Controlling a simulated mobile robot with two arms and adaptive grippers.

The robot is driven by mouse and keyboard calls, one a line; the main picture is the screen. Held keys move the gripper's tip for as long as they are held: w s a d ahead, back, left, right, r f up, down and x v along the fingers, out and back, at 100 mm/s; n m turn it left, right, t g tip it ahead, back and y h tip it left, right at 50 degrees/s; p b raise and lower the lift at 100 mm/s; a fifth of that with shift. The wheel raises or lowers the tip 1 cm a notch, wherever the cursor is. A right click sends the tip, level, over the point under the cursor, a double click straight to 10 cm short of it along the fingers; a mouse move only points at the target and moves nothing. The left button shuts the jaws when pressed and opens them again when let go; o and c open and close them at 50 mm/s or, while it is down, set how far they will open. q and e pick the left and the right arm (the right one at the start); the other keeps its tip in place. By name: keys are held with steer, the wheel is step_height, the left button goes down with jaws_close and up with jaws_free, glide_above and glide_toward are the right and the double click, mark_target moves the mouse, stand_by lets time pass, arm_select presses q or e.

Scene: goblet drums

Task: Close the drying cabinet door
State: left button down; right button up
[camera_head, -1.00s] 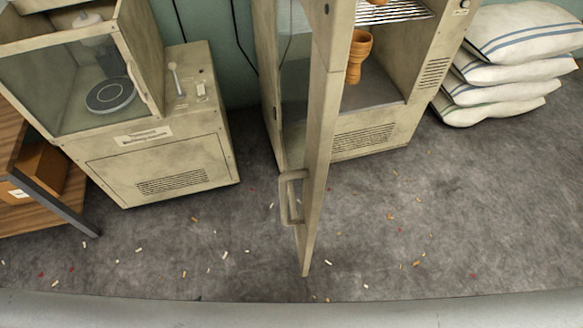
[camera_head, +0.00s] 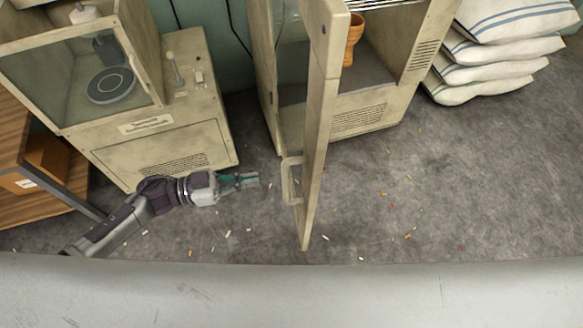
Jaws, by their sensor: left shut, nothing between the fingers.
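The drying cabinet (camera_head: 368,113) stands at the back, right of centre. Its door (camera_head: 318,130) is swung wide open toward me and shows nearly edge-on. The door handle (camera_head: 291,180) is a beige bar on the left face of the door. My left gripper (camera_head: 256,179) is shut and empty, a short gap to the left of the handle and pointing at it. An orange-brown goblet drum (camera_head: 353,40) stands inside the cabinet, partly hidden by the door. My right gripper is not in view.
A beige machine with a glass front (camera_head: 130,90) stands at the left. A wooden shelf (camera_head: 45,200) is at the far left. Stacked white sacks (camera_head: 495,60) lie at the right. The grey floor (camera_head: 440,190) right of the door is open, with small scraps.

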mark_target(303, 171)
arm_select(q)
steer(key=d, duration=0.3)
steer(key=w+d+p, duration=0.1)
steer(key=d, duration=0.2)
steer(key=w+d+p, duration=0.1)
steer(key=d, duration=0.2)
steer(key=shift+d, duration=0.4)
steer(key=shift+d, duration=0.1)
